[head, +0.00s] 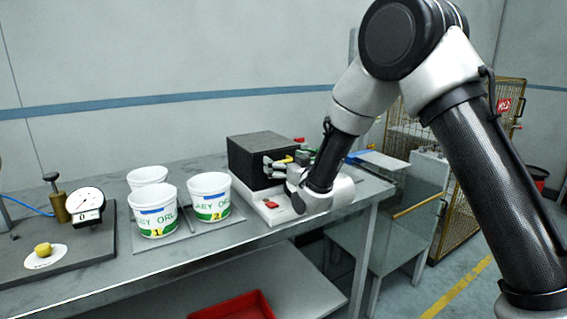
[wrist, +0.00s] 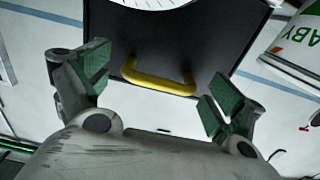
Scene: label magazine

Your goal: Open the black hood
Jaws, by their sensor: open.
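The black hood (head: 246,165) is a dark box on a white base on the bench in the head view, and it looks lowered. Its dark face also fills the upper middle of the wrist view (wrist: 205,48). A yellow bar handle (wrist: 158,84) is fixed to that face. My gripper (head: 272,167) is in front of the hood. In the wrist view my gripper (wrist: 157,80) is open, with one green-padded finger to each side of the handle. The fingers look apart from the handle. I cannot tell how deep they reach around it.
Labelled tubs (head: 154,221) stand left of the hood; one shows at right in the wrist view (wrist: 292,50). A red button (head: 271,204) sits on the base front. A dial gauge (head: 85,204) is at far left, a wire cage (head: 490,140) at right.

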